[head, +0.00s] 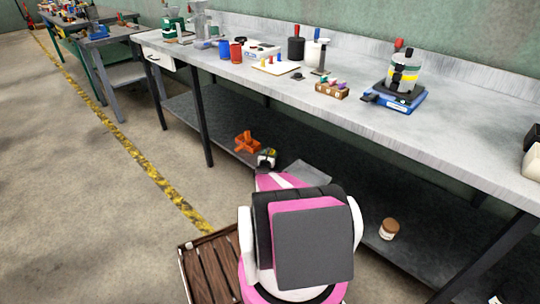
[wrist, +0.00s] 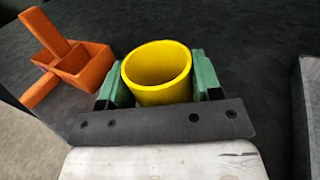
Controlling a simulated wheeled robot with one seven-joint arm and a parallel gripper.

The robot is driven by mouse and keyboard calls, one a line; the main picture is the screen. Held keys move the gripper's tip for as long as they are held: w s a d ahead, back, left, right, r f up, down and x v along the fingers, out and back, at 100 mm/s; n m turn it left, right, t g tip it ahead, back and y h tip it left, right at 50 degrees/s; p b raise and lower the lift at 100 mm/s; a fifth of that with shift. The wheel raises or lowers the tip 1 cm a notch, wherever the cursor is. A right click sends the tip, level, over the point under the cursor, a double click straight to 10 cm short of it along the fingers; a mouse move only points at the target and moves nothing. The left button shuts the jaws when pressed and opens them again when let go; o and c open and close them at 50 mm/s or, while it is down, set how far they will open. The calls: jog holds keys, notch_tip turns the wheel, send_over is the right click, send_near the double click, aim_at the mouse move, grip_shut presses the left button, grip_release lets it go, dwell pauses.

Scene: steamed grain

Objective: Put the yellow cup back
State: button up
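The yellow cup (wrist: 158,88) shows in the wrist view with its round opening facing up toward the camera. My gripper (wrist: 159,76) has one green finger on each side of the cup, close against its walls. The dark gripper bar hides the cup's lower part. In the head view my gripper (head: 267,158) is low under the workbench, over the lower shelf. The cup is too small and covered to make out clearly there. I cannot tell whether it rests on the shelf.
An orange divided holder (wrist: 82,62) lies left of the cup; it also shows in the head view (head: 245,142). A grey flat piece (head: 308,173) is to the right. A brown jar (head: 389,229) stands on the lower shelf (head: 340,160).

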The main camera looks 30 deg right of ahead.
jog(key=o, duration=0.4)
jog(key=shift+c, duration=0.2)
jog(key=shift+r, duration=0.1)
jog(key=shift+s+a+r, duration=0.1)
jog(key=v, duration=1.2)
jog(key=a+r+n+g+y, duration=0.1)
jog(key=a+r+n+y, duration=0.3)
jog(key=a+n, duration=0.35)
jog(key=s+a+r+n+g+y, duration=0.1)
jog(key=a+r+n+y, duration=0.4)
jog(key=n, duration=0.4)
jog(key=a+r+n+g+y, duration=0.1)
jog(key=a+r+n+y, duration=0.2)
jog(key=a+n, duration=0.55)
jog(key=s+a+r+n+g, duration=0.4)
jog(key=s+r+n+g, duration=0.1)
jog(key=s+n, duration=0.5)
jog(key=s+a+r+n+g, duration=0.3)
jog(key=s+r+n+g, duration=0.2)
jog(key=s+n, duration=0.4)
jog(key=shift+s+a+r+n+y, duration=0.3)
jog(key=shift+s+a+r+n, duration=0.15)
jog(key=shift+r, duration=0.25)
